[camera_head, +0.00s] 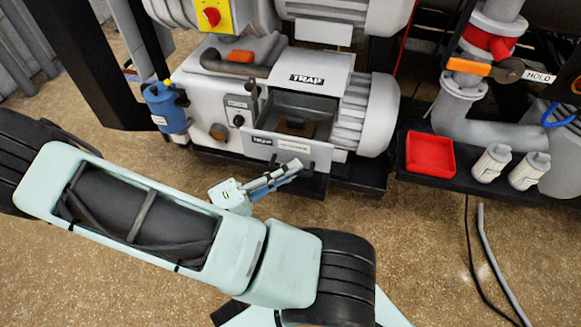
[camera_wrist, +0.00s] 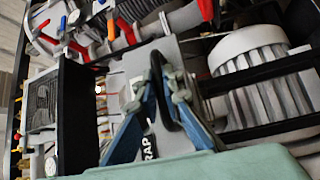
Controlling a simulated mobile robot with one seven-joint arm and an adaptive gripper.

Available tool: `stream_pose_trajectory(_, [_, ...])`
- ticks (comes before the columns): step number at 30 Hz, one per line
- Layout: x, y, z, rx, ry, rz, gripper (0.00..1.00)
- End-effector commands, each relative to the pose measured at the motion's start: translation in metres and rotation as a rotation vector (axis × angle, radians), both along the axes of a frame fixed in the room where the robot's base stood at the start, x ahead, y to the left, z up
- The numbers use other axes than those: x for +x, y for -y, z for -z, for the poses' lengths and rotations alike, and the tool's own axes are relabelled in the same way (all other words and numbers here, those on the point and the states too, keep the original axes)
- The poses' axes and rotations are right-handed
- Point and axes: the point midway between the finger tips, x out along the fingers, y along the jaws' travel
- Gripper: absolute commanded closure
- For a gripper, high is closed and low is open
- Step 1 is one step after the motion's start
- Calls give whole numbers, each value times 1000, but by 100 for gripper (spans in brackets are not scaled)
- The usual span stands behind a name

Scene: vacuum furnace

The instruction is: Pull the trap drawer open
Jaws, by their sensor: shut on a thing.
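The trap drawer (camera_head: 262,150) is in the grey pump unit, its front marked TRAP. It stands out from the body, and its dark inside shows with a brown object (camera_head: 294,127) in it. My gripper (camera_head: 292,170) is at the lower front of the drawer, over the right part of its handle. In the wrist view my blue fingers (camera_wrist: 168,85) close around the black handle bar (camera_wrist: 165,105). The drawer front shows behind them, its lettering partly covered by the fingers.
A blue canister (camera_head: 167,108) stands left of the pump. On the right, a black shelf holds a red tray (camera_head: 430,154) and two white containers (camera_head: 491,163). A dark cable and a grey hose (camera_head: 487,250) lie on the floor. The floor before the drawer is otherwise clear.

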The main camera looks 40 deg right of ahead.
Motion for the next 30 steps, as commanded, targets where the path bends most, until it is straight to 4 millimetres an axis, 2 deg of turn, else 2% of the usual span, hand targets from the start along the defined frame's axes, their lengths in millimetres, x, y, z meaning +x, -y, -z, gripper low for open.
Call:
stream_pose_trajectory(1, [1, 0, 0, 1, 1, -2, 100])
stream_pose_trajectory(2, [1, 0, 0, 1, 1, -3, 92])
stream_pose_trajectory(6, [1, 0, 0, 1, 1, -2, 76])
stream_pose_trajectory(17, [1, -4, 1, 1, 1, -2, 75])
stream_pose_trajectory(20, [3, -16, 3, 2, 1, -4, 75])
stream_pose_trajectory(30, [9, -86, 12, 2, 1, -6, 75])
